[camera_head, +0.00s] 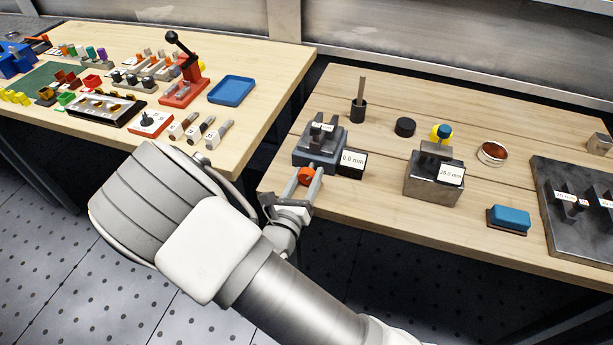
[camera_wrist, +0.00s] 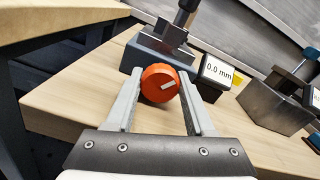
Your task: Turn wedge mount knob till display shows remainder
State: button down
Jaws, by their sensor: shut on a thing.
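The wedge mount (camera_head: 318,155) is a dark grey block with an upright slotted part on top, on the right-hand wooden table. Its orange knob (camera_wrist: 160,83) faces me, with a pale slanted mark on its face. The display (camera_wrist: 217,71) beside the mount reads 0.0 mm; it also shows in the head view (camera_head: 352,163). My gripper (camera_wrist: 158,92) is at the knob, one finger on each side, shut on it. In the head view the knob (camera_head: 305,176) shows between the fingers. The mount's top also shows in the wrist view (camera_wrist: 163,40).
A metal block (camera_head: 432,185) with a 26.0 mm display stands to the right. A black holder with a rod (camera_head: 358,108), a black puck (camera_head: 405,127), a copper-coloured ring (camera_head: 492,153), a blue block (camera_head: 508,218) and a dark plate (camera_head: 575,240) share the table.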

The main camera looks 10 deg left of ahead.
jog(key=m+b, duration=0.1)
jog(key=m, duration=0.3)
jog(key=shift+f+m, duration=0.1)
jog(key=shift+m, duration=0.2)
jog(key=shift+m+b, duration=1.05)
jog(key=shift+m, duration=0.95)
jog(key=shift+c, duration=1.3)
grip_release()
